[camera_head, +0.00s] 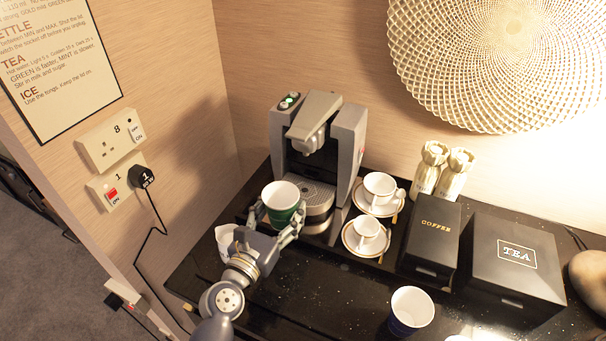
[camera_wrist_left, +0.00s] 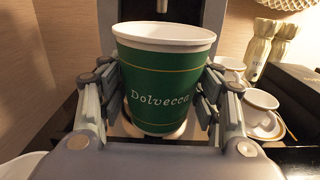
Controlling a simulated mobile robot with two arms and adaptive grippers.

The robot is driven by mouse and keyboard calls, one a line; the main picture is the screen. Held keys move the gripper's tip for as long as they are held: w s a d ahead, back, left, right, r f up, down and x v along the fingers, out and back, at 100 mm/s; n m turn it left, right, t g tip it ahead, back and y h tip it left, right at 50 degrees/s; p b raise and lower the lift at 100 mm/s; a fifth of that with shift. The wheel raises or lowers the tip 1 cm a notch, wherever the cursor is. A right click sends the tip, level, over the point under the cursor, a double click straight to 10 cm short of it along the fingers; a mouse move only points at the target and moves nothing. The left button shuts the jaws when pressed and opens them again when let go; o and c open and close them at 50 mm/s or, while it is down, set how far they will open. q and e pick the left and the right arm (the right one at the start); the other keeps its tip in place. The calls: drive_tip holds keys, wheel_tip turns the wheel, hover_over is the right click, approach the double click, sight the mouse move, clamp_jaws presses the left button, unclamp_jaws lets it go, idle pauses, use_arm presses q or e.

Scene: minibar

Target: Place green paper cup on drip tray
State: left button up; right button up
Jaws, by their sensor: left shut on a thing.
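The green paper cup (camera_head: 281,201) is upright between the fingers of my left gripper (camera_head: 275,219), in front of the coffee machine (camera_head: 317,150). In the left wrist view the cup (camera_wrist_left: 163,85) shows white lettering and a white rim, and the fingers of my left gripper (camera_wrist_left: 163,108) are shut on both its sides. The drip tray (camera_head: 318,194) is at the machine's base, just right of and behind the cup in the head view. I cannot tell whether the cup's base touches the tray. My right gripper is not in view.
Two white cups on saucers (camera_head: 366,237) stand right of the machine. Beyond them are a COFFEE box (camera_head: 433,235) and a TEA box (camera_head: 514,260). A blue paper cup (camera_head: 409,310) stands at the front. A black plug (camera_head: 142,177) and cord are on the left wall.

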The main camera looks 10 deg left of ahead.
use_arm(q)
drive_tip(key=w, duration=0.2)
drive_tip(key=w+d, duration=0.1)
drive_tip(key=w, duration=0.2)
drive_tip(key=w+p, duration=0.1)
drive_tip(key=w, duration=0.2)
drive_tip(key=shift+w+d, duration=0.15)
drive_tip(key=shift+d, duration=0.05)
drive_tip(key=shift+w+d, duration=0.1)
drive_tip(key=shift+w, duration=0.45)
drive_tip(key=w, duration=0.3)
drive_tip(key=shift+w+d+r, duration=0.1)
drive_tip(key=shift+w+d, duration=0.15)
drive_tip(key=shift+d, duration=0.15)
drive_tip(key=shift+w+f, duration=0.15)
drive_tip(key=shift+f, duration=0.85)
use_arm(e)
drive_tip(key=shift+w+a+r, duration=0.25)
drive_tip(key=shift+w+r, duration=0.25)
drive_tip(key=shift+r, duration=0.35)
use_arm(q)
drive_tip(key=shift+r, duration=0.1)
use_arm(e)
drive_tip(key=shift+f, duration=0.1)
